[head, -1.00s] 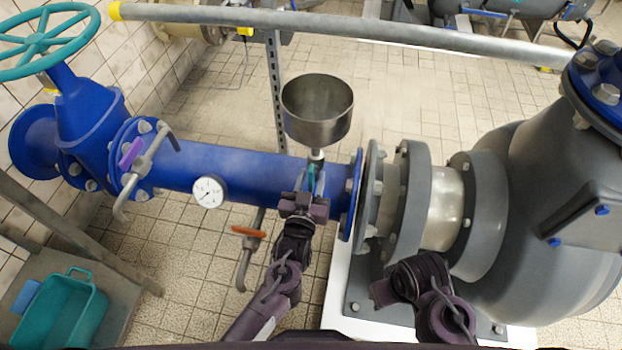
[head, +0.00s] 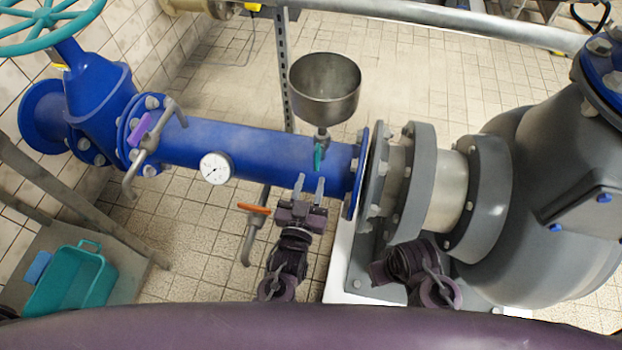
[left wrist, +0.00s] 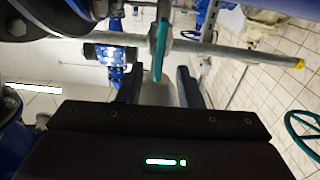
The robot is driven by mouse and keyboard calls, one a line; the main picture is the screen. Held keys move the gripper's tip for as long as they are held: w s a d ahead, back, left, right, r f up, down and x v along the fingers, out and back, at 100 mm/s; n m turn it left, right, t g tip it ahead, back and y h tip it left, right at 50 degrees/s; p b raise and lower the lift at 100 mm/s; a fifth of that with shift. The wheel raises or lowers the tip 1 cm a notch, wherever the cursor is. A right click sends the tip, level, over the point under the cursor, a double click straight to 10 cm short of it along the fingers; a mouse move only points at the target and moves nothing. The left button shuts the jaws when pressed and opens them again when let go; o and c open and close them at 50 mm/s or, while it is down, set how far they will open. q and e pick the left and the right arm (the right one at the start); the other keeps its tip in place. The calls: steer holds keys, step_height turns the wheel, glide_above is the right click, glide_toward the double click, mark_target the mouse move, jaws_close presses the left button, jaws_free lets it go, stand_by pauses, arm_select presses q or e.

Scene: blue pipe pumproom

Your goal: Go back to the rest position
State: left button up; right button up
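My left gripper (head: 310,186) is open and empty, its two fingers pointing up at the blue pipe (head: 250,150). It is a little below a small teal valve handle (head: 319,157) under the metal funnel (head: 325,88). In the left wrist view the teal handle (left wrist: 161,52) shows beyond and between the open fingers (left wrist: 158,88), apart from them. My right gripper (head: 385,272) is low in front of the grey pump flange; its fingers are too unclear to tell open from shut.
A pressure gauge (head: 216,168), a purple-handled valve (head: 141,129) and an orange-handled valve (head: 254,208) sit along the pipe. The grey pump (head: 540,190) fills the right. A teal bucket (head: 72,283) stands lower left. Tiled floor behind the pipe is clear.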

arm_select(q)
steer(key=shift+f, duration=0.1)
stand_by(0.3)
